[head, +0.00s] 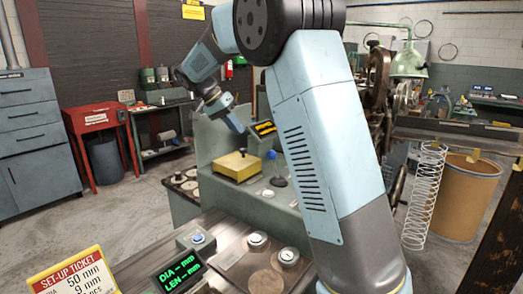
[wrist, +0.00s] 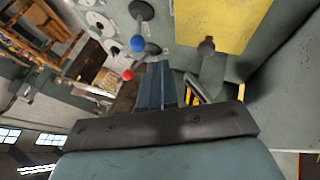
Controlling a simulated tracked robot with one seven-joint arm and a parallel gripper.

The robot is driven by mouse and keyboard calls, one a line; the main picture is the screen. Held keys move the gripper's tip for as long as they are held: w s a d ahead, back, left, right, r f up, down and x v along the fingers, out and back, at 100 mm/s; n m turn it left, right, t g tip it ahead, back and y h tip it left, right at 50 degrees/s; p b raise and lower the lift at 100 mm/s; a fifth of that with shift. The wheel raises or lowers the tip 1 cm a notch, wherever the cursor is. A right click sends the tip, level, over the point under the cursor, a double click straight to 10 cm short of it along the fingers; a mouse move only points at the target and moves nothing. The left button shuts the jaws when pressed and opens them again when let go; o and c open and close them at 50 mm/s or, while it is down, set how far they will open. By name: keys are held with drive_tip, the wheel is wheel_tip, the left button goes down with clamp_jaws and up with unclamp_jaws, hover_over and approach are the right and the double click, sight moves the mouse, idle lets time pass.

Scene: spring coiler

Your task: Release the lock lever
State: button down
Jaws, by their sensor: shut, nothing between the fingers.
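A lever with a blue ball knob (head: 272,155) stands on the grey-green machine, right of the yellow cover; its blue knob also shows in the wrist view (wrist: 138,43). A red ball knob (wrist: 127,75) is near it in the wrist view. Neither lever carries a readable label, so I cannot tell which is the lock lever. My gripper (head: 238,126) is above the machine, behind the yellow cover, and apart from both knobs. In the wrist view its fingers (wrist: 162,75) are together and empty, with the red knob just left of the fingertips.
The yellow cover (head: 236,167) has a dark knob. In front are a green readout (head: 180,273), a blue button box (head: 197,238) and a set-up ticket (head: 78,278). A large spring (head: 424,197) hangs at right.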

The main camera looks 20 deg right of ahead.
drive_tip(key=shift+w+a+f+m+h, duration=0.2)
drive_tip(key=shift+w+a+f, duration=0.1)
drive_tip(key=shift+w+a, duration=0.25)
drive_tip(key=shift+w+a+f+m+h, duration=0.25)
drive_tip(key=shift+w+a, duration=0.15)
drive_tip(key=shift+w, duration=0.15)
drive_tip(key=x, duration=1)
drive_tip(key=shift+s+f, duration=0.1)
drive_tip(key=s+d, duration=0.2)
drive_tip(key=shift+s+d+r, duration=0.35)
drive_tip(key=shift+d, duration=0.05)
